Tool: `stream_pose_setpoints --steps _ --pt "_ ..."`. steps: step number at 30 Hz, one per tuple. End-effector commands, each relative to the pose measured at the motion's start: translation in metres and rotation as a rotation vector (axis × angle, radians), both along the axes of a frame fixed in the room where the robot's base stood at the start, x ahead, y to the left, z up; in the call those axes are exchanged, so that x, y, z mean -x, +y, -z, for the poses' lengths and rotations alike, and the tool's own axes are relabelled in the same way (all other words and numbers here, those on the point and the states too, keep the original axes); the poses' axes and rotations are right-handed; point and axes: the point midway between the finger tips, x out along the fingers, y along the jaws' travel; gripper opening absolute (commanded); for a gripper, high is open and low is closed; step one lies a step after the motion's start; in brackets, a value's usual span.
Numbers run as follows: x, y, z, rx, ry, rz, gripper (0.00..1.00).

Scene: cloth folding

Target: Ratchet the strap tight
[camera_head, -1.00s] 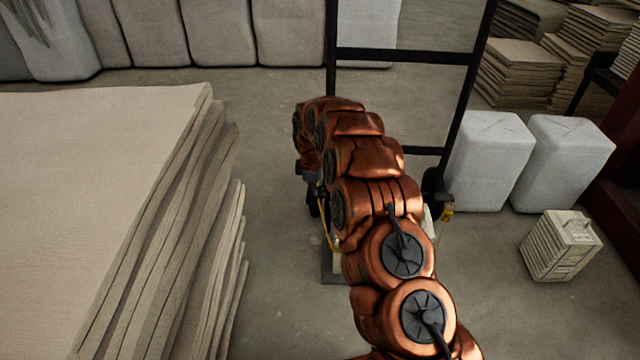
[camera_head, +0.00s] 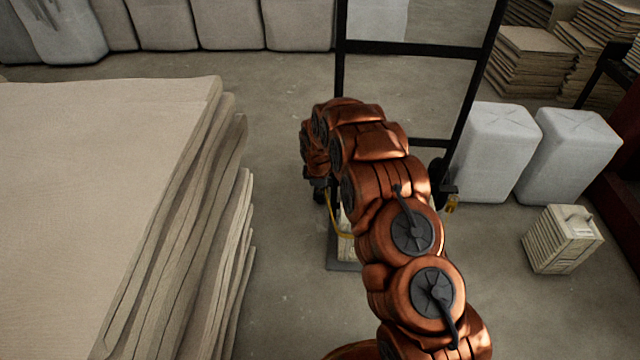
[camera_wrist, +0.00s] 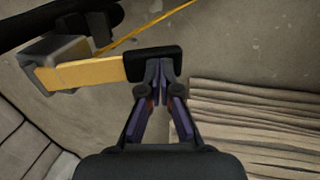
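The ratchet shows in the wrist view, with a grey body (camera_wrist: 68,50) at the left and a tan handle (camera_wrist: 88,73) ending in a black grip (camera_wrist: 135,66). A thin yellow strap (camera_wrist: 150,27) runs from near the body to the upper right. My gripper (camera_wrist: 160,72) has its fingers together, with the tips at the black grip's lower edge, overlapping it. I see nothing between the fingers. In the head view my copper arm hides the gripper and ratchet; a yellow strap (camera_head: 337,229) shows beside it on the hand truck (camera_head: 415,48).
A tall stack of boards or cloth (camera_head: 100,190) stands close at the left. White containers (camera_head: 497,150) and a small ribbed case (camera_head: 562,240) stand at the right. Grey sacks (camera_head: 230,25) line the back. Bare floor (camera_head: 275,290) lies between the stack and the hand truck.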

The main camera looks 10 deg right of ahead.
Motion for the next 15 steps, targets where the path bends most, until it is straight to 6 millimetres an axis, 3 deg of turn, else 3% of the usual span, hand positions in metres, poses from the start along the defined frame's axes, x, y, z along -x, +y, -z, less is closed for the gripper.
stream_pose_setpoints --steps 15 --pt "-0.0005 -0.0011 0.0111 0.0 0.003 0.001 0.0"
